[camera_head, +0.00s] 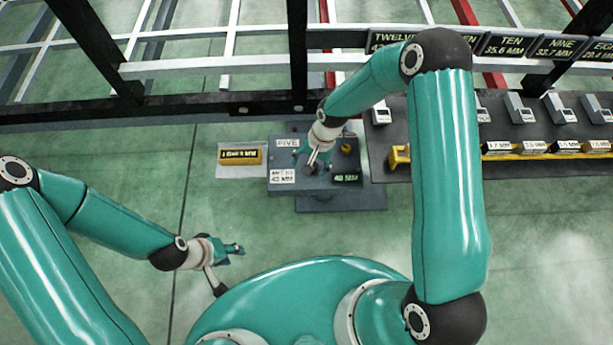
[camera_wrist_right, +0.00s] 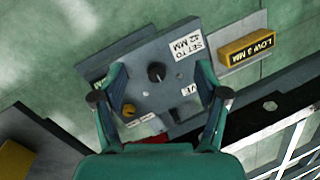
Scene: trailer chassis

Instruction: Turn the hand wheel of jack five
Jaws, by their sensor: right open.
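The jack five unit (camera_head: 285,160) is a grey plate labelled FIVE and SET TO 42 MM, with a green readout (camera_head: 346,177) that seems to say 40 MM. In the right wrist view, a round dark knob (camera_wrist_right: 157,72), which looks like the hand wheel, stands on the plate. My right gripper (camera_head: 318,160) is over the plate; its open fingers (camera_wrist_right: 160,70) lie on either side of the knob in that view. I cannot tell whether they touch it. My left gripper (camera_head: 234,248) is away from the jack, low and left; its jaw state is unclear.
A yellow block marked LOW 3 MM (camera_wrist_right: 248,47) sits left of the jack in the head view. A small yellow knob (camera_wrist_right: 128,110) is on the jack plate. A dark bench (camera_head: 500,165) with several blocks is at right. Chassis beams (camera_head: 200,108) cross behind.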

